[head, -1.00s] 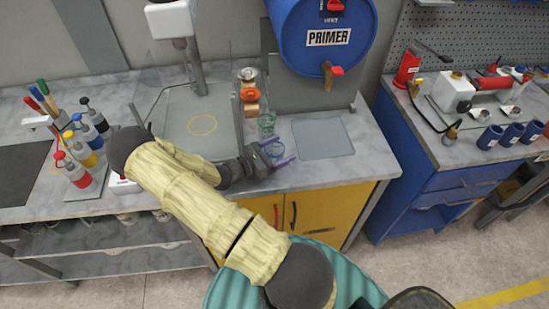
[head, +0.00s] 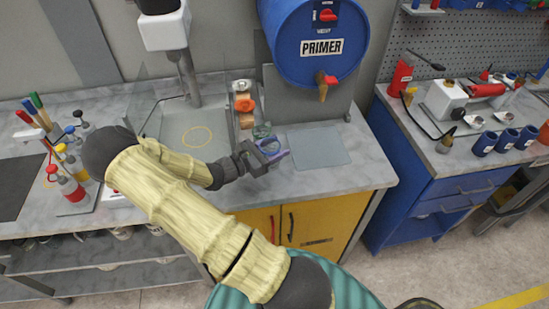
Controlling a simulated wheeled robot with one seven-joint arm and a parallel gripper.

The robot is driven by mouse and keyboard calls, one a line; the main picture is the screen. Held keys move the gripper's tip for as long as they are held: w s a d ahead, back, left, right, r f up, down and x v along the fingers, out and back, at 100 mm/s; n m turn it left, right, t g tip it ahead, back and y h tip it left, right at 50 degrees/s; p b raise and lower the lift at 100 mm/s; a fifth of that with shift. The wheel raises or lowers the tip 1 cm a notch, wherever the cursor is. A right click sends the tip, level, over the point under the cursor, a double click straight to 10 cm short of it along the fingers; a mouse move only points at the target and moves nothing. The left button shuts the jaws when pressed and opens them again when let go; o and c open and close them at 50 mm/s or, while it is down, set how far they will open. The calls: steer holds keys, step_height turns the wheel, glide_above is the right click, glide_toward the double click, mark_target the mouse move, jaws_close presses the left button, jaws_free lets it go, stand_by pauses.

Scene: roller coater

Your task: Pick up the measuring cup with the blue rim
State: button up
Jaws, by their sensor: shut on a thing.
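The measuring cup with the blue rim (head: 269,145) is small and clear, at the front of the grey bench top below the primer drum. My gripper (head: 276,155) is shut on it, with its bluish-purple fingers at the cup. The fingers and wrist hide much of the cup, and I cannot tell whether it is clear of the bench. A second clear cup with a greenish rim (head: 262,130) stands just behind it.
The blue primer drum (head: 318,75) with its red-handled tap hangs behind. A grey mat (head: 318,145) lies to the right. An orange-topped item (head: 245,104) stands behind the cups.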

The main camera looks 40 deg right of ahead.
steer(key=shift+r, duration=2)
